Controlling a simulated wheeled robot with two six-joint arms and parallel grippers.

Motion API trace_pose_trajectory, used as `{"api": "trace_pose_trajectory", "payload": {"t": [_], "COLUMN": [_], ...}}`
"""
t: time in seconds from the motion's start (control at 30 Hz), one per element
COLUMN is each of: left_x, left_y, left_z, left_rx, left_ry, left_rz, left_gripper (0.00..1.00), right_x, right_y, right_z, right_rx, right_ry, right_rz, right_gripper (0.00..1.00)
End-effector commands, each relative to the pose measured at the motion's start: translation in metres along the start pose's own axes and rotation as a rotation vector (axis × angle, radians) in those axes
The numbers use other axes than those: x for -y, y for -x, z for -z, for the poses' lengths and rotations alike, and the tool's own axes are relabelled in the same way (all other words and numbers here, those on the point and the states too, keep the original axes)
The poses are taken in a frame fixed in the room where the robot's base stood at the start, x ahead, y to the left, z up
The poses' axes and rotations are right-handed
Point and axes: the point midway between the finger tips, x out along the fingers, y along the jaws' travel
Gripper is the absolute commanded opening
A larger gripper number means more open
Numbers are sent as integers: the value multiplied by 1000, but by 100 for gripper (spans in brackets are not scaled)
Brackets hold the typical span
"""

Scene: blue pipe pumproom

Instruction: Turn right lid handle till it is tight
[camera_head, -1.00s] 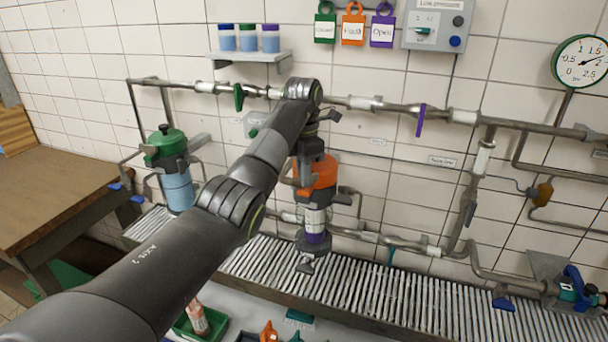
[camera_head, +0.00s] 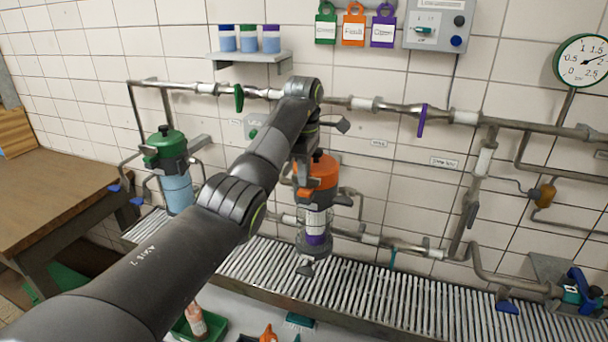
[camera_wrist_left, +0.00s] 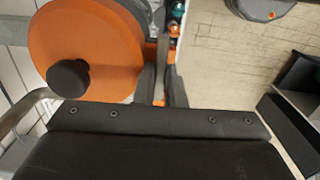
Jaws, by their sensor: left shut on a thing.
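The orange lid (camera_head: 322,171) with a black knob tops the right-hand filter housing (camera_head: 317,219), which has a clear body and a purple band low down. In the left wrist view, the orange lid (camera_wrist_left: 85,45) is a large disc with its black knob facing the camera. My left gripper (camera_head: 301,183) is at the left side of this lid. In the left wrist view, the dark fingers (camera_wrist_left: 163,85) are shut on an orange piece at the lid's edge, the lid handle. My arm and wrist hide part of the handle. My right gripper is out of view.
A green-lidded housing (camera_head: 168,146) with blue contents stands at the left. Grey pipes with a green valve handle (camera_head: 239,97) and a purple valve handle (camera_head: 422,120) run along the wall. A ribbed grating (camera_head: 400,295) lies below. A wooden table (camera_head: 50,195) is at the left.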

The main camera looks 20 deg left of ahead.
Motion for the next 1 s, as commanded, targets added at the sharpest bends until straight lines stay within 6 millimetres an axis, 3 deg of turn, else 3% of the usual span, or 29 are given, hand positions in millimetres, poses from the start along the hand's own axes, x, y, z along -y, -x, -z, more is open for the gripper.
{"api": "trace_pose_trajectory", "payload": {"t": [0.67,0.7,0.73,1.0], "left_x": [0,0,0,0], "left_y": [1,1,1,1], "left_z": [0,0,0,0], "left_rx": [-1,-1,-1,-1], "left_ry": [-60,-60,-60,-59], "left_rz": [-2,-2,-2,-1], "left_gripper": [0,14,18,19], "right_x": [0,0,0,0], "right_y": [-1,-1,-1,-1], "right_z": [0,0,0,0], "right_rx": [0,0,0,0], "right_ry": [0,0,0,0], "right_rz": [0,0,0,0], "right_gripper": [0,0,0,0]}}
